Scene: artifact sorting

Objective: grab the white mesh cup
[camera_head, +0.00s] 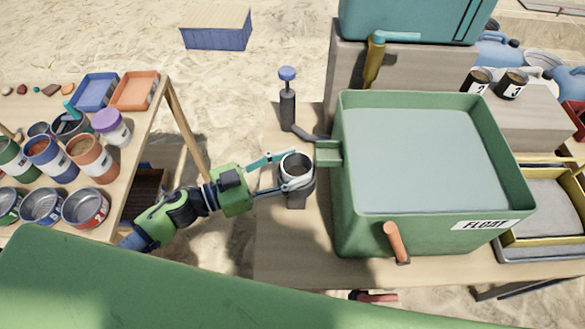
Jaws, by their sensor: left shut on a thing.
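The white mesh cup (296,167) has a pale round rim and a dark inside. It sits on a dark stand or holder (297,199) just left of the green float tank. My left gripper (291,171) reaches in from the left with its two fingers around the cup's rim, and it is shut on the cup. Whether the cup's base touches what is under it is hidden. My right gripper is not in view.
The green tank (345,200) marked FLOAT holds greyish liquid, and its spout (328,153) juts close to the cup. A dark post with a blue knob (287,75) stands behind. A table with several cans and blue and orange trays (134,90) is at left.

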